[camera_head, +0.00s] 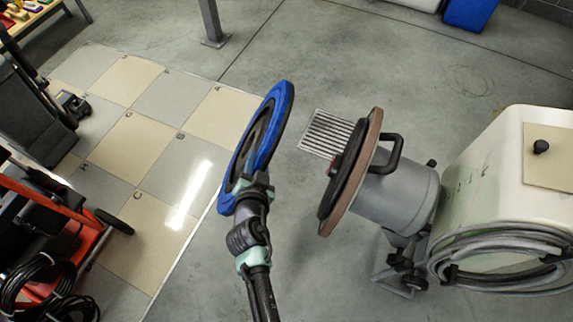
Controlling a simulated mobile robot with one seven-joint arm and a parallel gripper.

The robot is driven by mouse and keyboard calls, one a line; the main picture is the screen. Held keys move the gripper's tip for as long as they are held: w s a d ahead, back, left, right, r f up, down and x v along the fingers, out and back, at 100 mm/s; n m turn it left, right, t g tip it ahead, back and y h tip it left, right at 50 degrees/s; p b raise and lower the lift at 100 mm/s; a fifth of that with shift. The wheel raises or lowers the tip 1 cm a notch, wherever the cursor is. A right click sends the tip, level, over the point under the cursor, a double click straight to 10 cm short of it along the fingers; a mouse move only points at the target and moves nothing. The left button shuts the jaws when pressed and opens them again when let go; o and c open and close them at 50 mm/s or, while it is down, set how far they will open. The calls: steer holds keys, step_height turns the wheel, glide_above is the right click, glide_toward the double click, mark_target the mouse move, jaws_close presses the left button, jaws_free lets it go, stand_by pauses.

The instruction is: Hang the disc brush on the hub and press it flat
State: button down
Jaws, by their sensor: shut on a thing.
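The disc brush (283,112), a disc with a blue outer ring and a dark ring within it, stands on edge in mid-picture. My gripper (246,188) is shut on its lower part and holds it up, tilted, with its face turned partly toward the machine. The machine's round head (372,165), with a dark face and brown rim, is tipped on its side at the right and faces the brush. The hub (337,164) shows as a small reddish and dark part on that face, seen nearly edge-on. A clear gap lies between brush and head.
A grey motor housing (400,195) with a black handle and a cream tank (535,160) with coiled hose stand at the right. A floor grate (329,133) lies behind the gap. Red equipment (50,225) is at the left; a grey post (212,25) stands behind.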

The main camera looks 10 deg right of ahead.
steer(key=w+d+f+g+h+b, duration=0.2)
steer(key=w+d+f+h+b, duration=0.3)
steer(key=b, duration=0.4)
steer(key=s+d+f+p, duration=0.1)
steer(key=s+d+p, duration=0.3)
steer(key=d, duration=0.5)
steer(key=shift+s+n+y, duration=0.4)
steer(key=shift+s, duration=0.2)
steer(key=shift+f, duration=0.1)
steer(key=shift+s+d, duration=0.25)
steer(key=shift+d, duration=0.1)
steer(key=shift+s+d+p, duration=0.1)
steer(key=shift+p, duration=0.2)
steer(key=shift+s+d, duration=0.25)
steer(key=shift+d, duration=0.15)
steer(key=shift+s+d, duration=0.15)
steer(key=shift+d, duration=0.1)
